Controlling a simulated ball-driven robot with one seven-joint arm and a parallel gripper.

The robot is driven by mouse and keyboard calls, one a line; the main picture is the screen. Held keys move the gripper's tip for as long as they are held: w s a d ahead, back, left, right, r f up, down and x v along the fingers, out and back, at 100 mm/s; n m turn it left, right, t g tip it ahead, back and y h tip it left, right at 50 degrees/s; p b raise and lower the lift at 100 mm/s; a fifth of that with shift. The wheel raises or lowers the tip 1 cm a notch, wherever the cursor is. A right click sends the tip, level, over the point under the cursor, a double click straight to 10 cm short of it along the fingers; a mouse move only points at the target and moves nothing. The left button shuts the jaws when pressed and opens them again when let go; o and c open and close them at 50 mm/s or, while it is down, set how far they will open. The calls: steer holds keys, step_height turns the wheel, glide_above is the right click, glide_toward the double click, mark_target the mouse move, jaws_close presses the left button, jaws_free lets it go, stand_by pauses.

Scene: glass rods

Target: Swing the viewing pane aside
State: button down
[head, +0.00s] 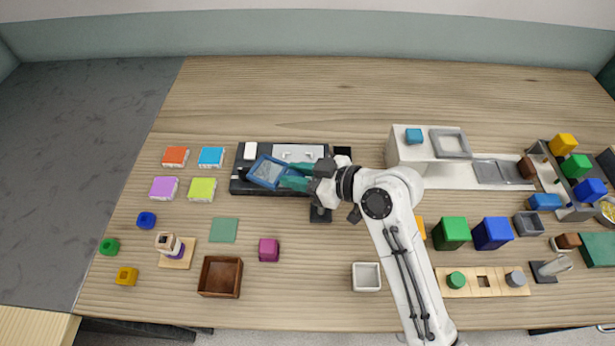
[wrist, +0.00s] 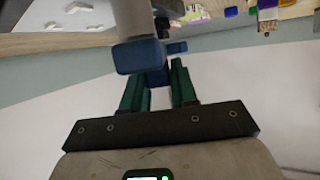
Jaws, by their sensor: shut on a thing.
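The viewing pane (head: 268,172) is a blue-framed, greyish see-through panel at the left part of a black base (head: 240,186). It sits slanted to the base's long side. My gripper (head: 294,176), with green fingers, is at the right side of the pane. In the wrist view my gripper (wrist: 158,80) has a blue piece (wrist: 156,77) between its fingers, and it is shut on this part of the pane. A larger blue part (wrist: 140,56) shows just beyond the fingertips. The exact contact is small and partly hidden by the fingers in the head view.
A white block (head: 250,150) and a light grey plate (head: 300,152) are on the base. Coloured tiles (head: 201,189) lie to the left. A magenta cube (head: 269,250) and a brown box (head: 220,276) stand in front. The table behind the base is clear.

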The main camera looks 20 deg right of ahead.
steer(key=shift+s+a+n+g+y+b, duration=0.25)
steer(key=shift+s+n+g+y, duration=0.05)
steer(key=shift+n+g+y, duration=0.4)
steer(key=shift+s+a+n+g+y+b, duration=0.3)
steer(key=shift+n+g+y, duration=0.3)
steer(key=shift+n, duration=0.25)
steer(key=shift+s+a+n+g+y+b, duration=0.2)
steer(key=shift+s+n+g+y, duration=0.25)
steer(key=shift+n+g, duration=0.3)
steer(key=shift+w, duration=0.1)
steer(key=c, duration=1)
jaws_free()
steer(key=shift+o, duration=0.2)
steer(key=b+v, duration=0.1)
steer(key=v, duration=0.9)
steer(key=shift+d+r, duration=0.15)
steer(key=shift+d, duration=0.15)
steer(key=shift+s, duration=0.2)
